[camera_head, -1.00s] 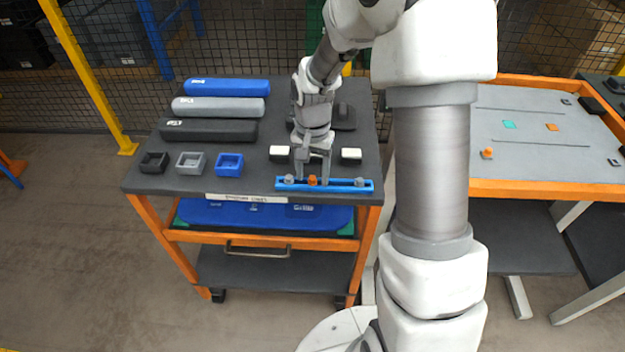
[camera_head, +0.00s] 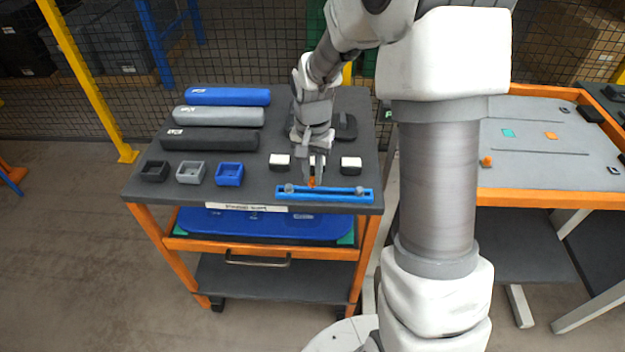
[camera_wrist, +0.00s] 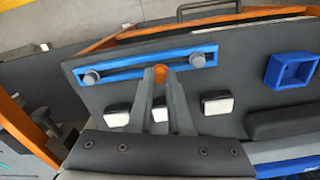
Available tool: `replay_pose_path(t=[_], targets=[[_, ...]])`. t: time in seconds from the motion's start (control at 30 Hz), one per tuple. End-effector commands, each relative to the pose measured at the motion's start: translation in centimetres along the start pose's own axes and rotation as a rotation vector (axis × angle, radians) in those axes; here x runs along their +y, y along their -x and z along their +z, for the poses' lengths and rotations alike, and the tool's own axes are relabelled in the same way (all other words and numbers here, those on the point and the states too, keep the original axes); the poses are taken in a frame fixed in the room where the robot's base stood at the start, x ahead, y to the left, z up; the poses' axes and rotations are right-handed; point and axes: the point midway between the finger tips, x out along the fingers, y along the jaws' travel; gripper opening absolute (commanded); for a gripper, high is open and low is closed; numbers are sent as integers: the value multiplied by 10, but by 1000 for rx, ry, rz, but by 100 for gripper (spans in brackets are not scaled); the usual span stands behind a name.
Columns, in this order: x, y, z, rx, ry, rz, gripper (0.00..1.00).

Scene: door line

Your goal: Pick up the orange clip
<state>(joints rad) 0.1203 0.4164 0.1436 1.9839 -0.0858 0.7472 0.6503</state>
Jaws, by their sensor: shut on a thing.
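The orange clip (camera_head: 311,182) is at the middle of the blue rail, between two grey clips on it. It also shows in the wrist view (camera_wrist: 160,72), between my fingertips. My gripper (camera_head: 314,176) points down over the cart top and is shut on the orange clip. The blue rail (camera_head: 340,195) lies along the front edge of the cart top; in the wrist view (camera_wrist: 120,70) it runs just past my fingertips. I cannot tell whether the clip is clear of the rail. My fingers partly hide the clip.
White blocks (camera_head: 279,161) and (camera_head: 351,164) stand behind the rail. Small black, grey and blue trays (camera_head: 229,174) are to the left, with long blue, grey and black cases (camera_head: 210,139) behind. An orange-framed table (camera_head: 540,193) is at right.

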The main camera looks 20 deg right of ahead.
Motion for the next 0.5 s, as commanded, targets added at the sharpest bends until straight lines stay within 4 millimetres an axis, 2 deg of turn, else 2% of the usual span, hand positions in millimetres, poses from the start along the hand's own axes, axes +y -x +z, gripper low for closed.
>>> replay_pose_path(t=[0.07,0.3,0.5], targets=[[0,18,-2,5,-2,-3,0],[40,49,-46,3,-8,-2,0],[64,70,-72,2,-5,-1,0]])
